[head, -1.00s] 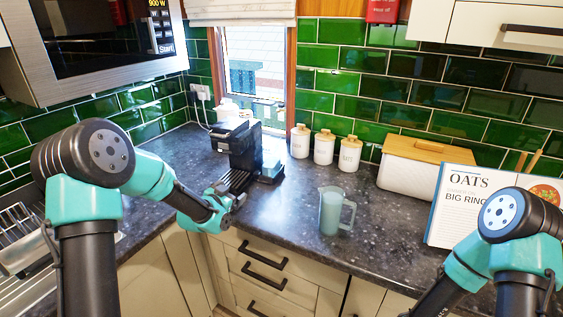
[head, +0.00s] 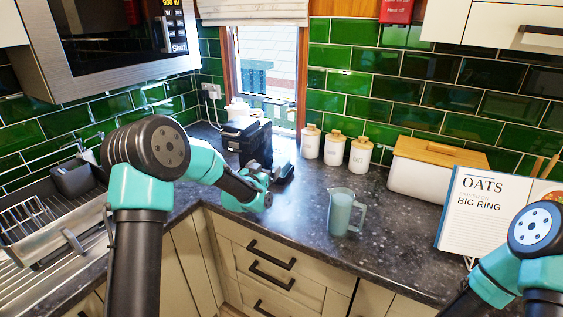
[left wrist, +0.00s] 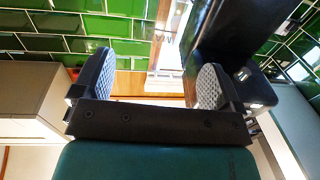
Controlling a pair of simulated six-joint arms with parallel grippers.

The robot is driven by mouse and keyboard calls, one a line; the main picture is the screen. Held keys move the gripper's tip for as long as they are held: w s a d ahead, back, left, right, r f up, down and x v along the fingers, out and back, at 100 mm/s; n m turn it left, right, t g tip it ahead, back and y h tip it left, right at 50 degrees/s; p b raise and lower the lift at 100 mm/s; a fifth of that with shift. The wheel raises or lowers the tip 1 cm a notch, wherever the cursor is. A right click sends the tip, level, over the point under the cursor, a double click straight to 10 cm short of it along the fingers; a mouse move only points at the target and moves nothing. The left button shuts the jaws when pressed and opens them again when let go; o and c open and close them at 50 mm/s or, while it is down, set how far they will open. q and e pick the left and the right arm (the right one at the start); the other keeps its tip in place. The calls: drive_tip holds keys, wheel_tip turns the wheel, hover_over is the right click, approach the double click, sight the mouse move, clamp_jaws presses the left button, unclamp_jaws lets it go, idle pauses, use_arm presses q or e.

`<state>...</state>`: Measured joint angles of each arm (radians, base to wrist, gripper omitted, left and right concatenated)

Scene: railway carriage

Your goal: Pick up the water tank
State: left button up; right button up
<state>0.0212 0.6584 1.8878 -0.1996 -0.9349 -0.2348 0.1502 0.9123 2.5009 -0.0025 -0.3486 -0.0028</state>
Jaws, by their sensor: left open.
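A black coffee-machine-like appliance (head: 241,138) stands on the counter by the window. I cannot clearly tell a separate water tank on it. My left gripper (head: 280,172) is low in front of the appliance, partly hidden by its own teal wrist. In the left wrist view my left gripper (left wrist: 155,88) is open, its two padded fingers apart. A dark upright body (left wrist: 232,35), probably the appliance, rises behind the right finger; contact cannot be told. A translucent grey-green jug (head: 346,213) stands upright on the counter, to the right of the gripper and apart from it. My right gripper is out of view.
Three white canisters (head: 334,148) with wooden lids stand by the tiled wall. A white bread bin (head: 430,172) and an open book (head: 480,212) are at the right. A microwave (head: 110,45) hangs at the upper left, above a sink and rack (head: 40,215). Counter around the jug is clear.

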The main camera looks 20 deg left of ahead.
sight(277, 155)
use_arm(q)
drive_tip(key=w, duration=0.3)
drive_tip(key=w+d, duration=0.1)
drive_tip(key=w, duration=0.4)
drive_tip(key=shift+w+d, duration=0.15)
drive_tip(key=shift+w, duration=0.25)
drive_tip(key=shift+w, duration=0.1)
drive_tip(key=shift+w+d, duration=0.15)
drive_tip(key=shift+w, duration=1.1)
drive_tip(key=shift+w+d, duration=0.1)
drive_tip(key=shift+w, duration=1.1)
drive_tip(key=shift+c, duration=0.3)
drive_tip(key=c, duration=1.5)
drive_tip(key=shift+c, duration=0.5)
drive_tip(key=shift+r, duration=0.1)
